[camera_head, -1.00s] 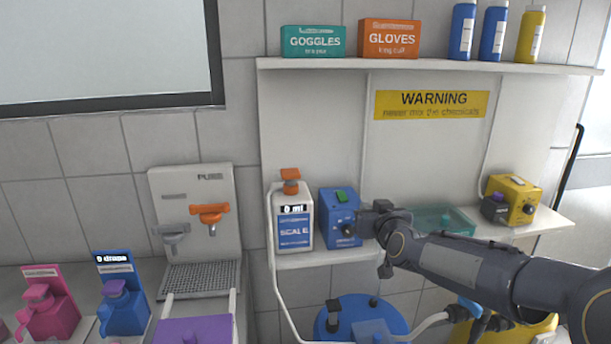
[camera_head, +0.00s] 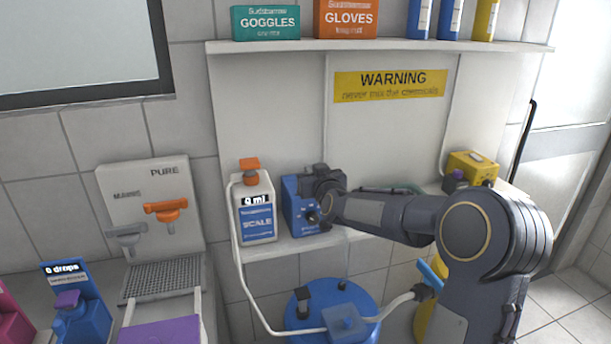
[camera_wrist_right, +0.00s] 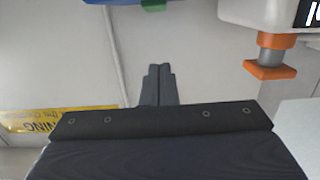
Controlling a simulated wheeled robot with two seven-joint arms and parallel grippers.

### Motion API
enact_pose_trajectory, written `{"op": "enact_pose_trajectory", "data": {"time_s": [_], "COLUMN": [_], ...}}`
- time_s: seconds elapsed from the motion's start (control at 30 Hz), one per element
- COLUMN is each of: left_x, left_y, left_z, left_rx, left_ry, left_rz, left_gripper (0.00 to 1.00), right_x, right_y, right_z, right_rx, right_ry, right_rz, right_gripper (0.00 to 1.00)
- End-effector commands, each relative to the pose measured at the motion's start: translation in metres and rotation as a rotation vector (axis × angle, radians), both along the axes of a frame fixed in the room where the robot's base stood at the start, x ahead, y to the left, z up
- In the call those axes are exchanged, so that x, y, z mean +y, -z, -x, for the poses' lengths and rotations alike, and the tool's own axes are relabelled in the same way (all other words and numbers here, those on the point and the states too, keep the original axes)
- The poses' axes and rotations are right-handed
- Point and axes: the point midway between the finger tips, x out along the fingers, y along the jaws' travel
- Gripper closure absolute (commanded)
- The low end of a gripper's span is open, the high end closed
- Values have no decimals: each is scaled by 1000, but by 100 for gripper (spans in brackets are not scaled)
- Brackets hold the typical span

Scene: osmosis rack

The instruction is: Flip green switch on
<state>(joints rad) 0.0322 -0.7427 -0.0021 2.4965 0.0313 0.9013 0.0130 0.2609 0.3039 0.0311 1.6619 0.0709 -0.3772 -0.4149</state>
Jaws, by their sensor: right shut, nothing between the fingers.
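The blue box (camera_head: 297,213) with a black knob stands on the lower shelf beside the scale bottle. My right gripper (camera_head: 318,172) is in front of and over its top right part, hiding the green switch in the head view. In the upside-down right wrist view, the green switch (camera_wrist_right: 153,5) shows at the top edge on the blue box (camera_wrist_right: 125,2). The right gripper's dark fingers (camera_wrist_right: 158,72) are shut and empty, pointing towards the switch with a gap between. My left gripper is not in view.
The scale bottle (camera_head: 255,207) with an orange cap stands close left of the blue box. A yellow box (camera_head: 477,168) stands at the right of the shelf. A blue tank (camera_head: 318,302) with hoses is below.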

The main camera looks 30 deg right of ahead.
Motion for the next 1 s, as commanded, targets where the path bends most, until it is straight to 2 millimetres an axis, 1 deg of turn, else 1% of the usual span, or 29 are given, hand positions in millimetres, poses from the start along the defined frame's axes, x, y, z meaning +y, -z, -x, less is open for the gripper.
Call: {"op": "enact_pose_trajectory", "data": {"time_s": [0.03, 0.1, 0.2, 0.23, 0.3, 0.5, 0.63, 0.9, 1.0], "left_x": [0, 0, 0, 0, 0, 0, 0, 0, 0], "left_y": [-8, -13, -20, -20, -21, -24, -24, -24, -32], "left_z": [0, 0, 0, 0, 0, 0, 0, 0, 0], "left_rx": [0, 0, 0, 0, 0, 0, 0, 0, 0], "left_ry": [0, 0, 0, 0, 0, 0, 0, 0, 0], "left_rz": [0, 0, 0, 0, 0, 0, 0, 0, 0], "left_gripper": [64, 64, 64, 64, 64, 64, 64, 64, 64], "right_x": [-3, -6, -11, -12, -13, -12, -12, -12, -12], "right_y": [-1, 1, 3, 7, 22, 41, 44, 44, 43], "right_z": [-12, -27, -46, -49, -48, -50, -51, -51, -52], "right_rx": [3, 4, 3, 5, 7, 3, 0, 1, 26], "right_ry": [0, 0, 0, 0, 1, 0, 0, 0, 0], "right_rz": [-1, -1, -2, -2, -3, -1, -1, -1, -5], "right_gripper": [100, 100, 100, 100, 100, 100, 100, 100, 100]}}
